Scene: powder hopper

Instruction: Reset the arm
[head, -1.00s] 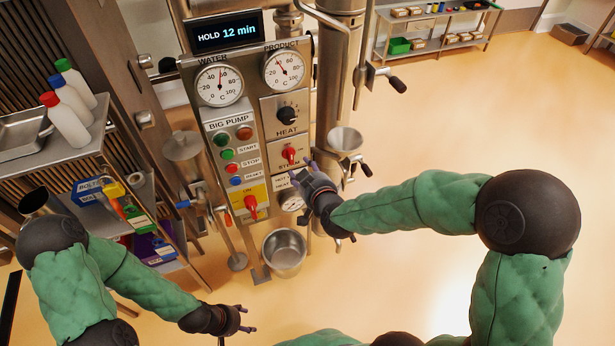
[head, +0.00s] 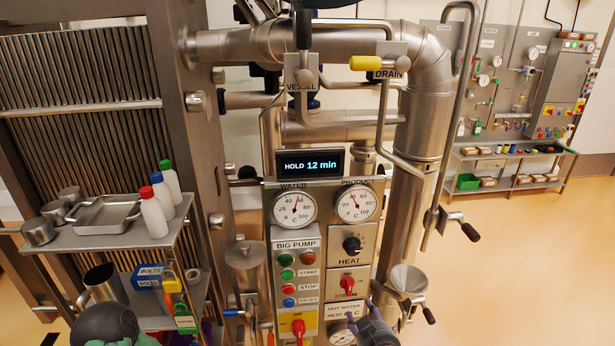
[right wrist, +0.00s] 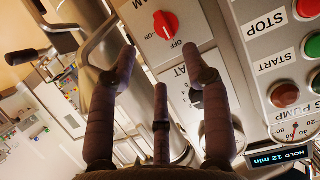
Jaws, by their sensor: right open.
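My right gripper (head: 358,314) is open and empty at the bottom of the head view, in front of the control panel (head: 328,230). Its fingers show just below the red steam knob (head: 347,286) in that view. In the right wrist view the spread fingers (right wrist: 165,65) frame the panel face. The red knob (right wrist: 166,25) with OFF and ON marks lies beyond the fingertips there, and nothing is between the fingers. Part of my left arm (head: 105,325) shows at the lower left; its gripper is out of view.
A steel funnel (head: 408,280) and a black-handled lever (head: 470,232) stand right of the panel. A yellow-handled drain valve (head: 367,63) sits above. A shelf (head: 110,238) with bottles and a tray is at left. Open floor lies at right.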

